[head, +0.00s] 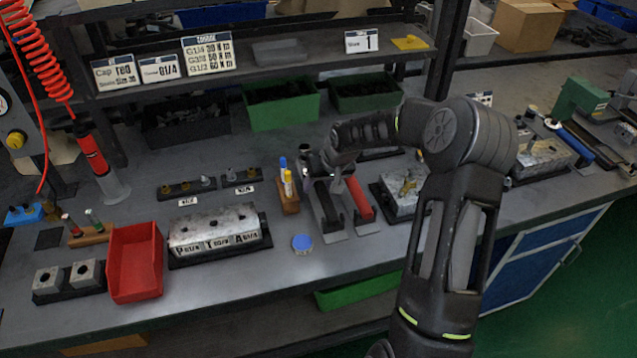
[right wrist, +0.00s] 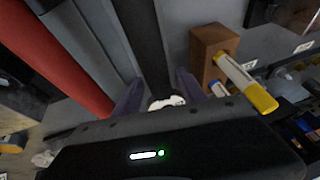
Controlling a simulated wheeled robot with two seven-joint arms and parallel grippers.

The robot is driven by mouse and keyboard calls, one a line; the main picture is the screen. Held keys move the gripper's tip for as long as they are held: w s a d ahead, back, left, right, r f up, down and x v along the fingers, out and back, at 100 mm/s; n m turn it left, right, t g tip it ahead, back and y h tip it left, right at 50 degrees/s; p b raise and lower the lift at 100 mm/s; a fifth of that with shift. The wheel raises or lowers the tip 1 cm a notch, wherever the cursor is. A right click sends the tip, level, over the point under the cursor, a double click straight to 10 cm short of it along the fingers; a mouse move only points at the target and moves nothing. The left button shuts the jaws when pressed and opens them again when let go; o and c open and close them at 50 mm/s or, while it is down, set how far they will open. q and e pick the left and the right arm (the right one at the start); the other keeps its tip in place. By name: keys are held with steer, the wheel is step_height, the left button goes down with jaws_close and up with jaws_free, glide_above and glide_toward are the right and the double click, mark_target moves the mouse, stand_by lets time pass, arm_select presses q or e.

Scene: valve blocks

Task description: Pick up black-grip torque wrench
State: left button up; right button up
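The black-grip torque wrench (head: 327,203) lies in a rack on the bench, left of a red-grip wrench (head: 359,203). My right gripper (head: 330,168) is low over the far part of the wrenches, and its hand hides their far ends. In the right wrist view the black grip (right wrist: 148,45) runs between the two fingers (right wrist: 160,95) of my right gripper. The fingers stand apart, with a gap showing on the right side of the grip. The red grip (right wrist: 62,60) is just outside the left finger. My left gripper is not in view.
A wooden block with markers (head: 288,207) stands close left of the wrenches; it also shows in the right wrist view (right wrist: 210,50). A blue round lid (head: 302,243) lies in front. A valve block (head: 402,190) is to the right. A shelf (head: 270,65) overhangs behind.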

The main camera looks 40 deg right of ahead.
jaws_close()
stand_by(0.3)
stand_by(0.4)
stand_by(0.5)
